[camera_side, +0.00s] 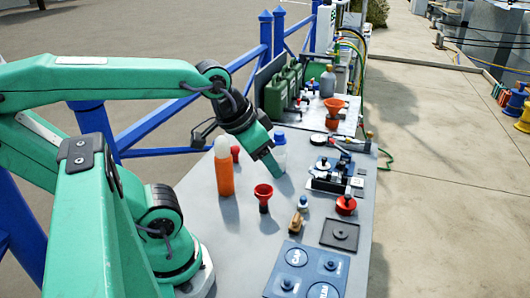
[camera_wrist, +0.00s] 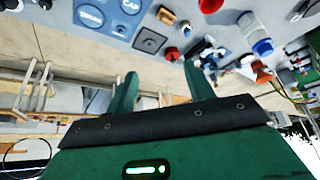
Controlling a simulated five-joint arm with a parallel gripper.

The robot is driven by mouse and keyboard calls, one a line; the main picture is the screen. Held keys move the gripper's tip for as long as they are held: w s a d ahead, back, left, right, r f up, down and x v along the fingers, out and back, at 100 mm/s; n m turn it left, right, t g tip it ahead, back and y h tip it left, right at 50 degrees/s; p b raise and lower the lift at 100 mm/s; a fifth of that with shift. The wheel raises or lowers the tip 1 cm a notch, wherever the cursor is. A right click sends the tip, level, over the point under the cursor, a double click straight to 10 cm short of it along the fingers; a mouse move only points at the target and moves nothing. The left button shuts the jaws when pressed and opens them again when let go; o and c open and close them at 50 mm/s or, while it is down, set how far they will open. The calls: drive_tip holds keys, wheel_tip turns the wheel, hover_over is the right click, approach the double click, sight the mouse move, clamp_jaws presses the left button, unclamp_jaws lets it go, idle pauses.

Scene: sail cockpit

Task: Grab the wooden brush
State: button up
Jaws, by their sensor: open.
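A small wooden piece (camera_side: 296,222), which looks like the wooden brush, sits on the grey table just behind the blue panel, near a small white-and-blue item. In the wrist view a small tan wooden piece (camera_wrist: 166,15), likely the same brush, shows at the top; its bristles cannot be made out. My gripper (camera_side: 276,172) is above the table, behind and left of the brush and apart from it. In the wrist view my gripper (camera_wrist: 160,75) has its two green fingers spread, with nothing between them.
A blue panel (camera_side: 305,268) lies in front, a dark square plate (camera_side: 340,235) to the right. A red-topped item (camera_side: 346,205) and a metal device (camera_side: 328,183) stand farther right.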

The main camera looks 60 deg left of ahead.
drive_tip(key=n+g, duration=0.5)
drive_tip(key=n, duration=0.3)
hover_over(297, 217)
wheel_tip(297, 217, down, 16)
drive_tip(key=shift+s+d+r, duration=0.1)
drive_tip(key=shift+d, duration=0.05)
drive_tip(key=shift+f+n+g, duration=0.3)
drive_tip(key=shift+f+n, duration=0.1)
drive_tip(key=shift+f, duration=1.4)
drive_tip(key=shift+f, duration=2.6)
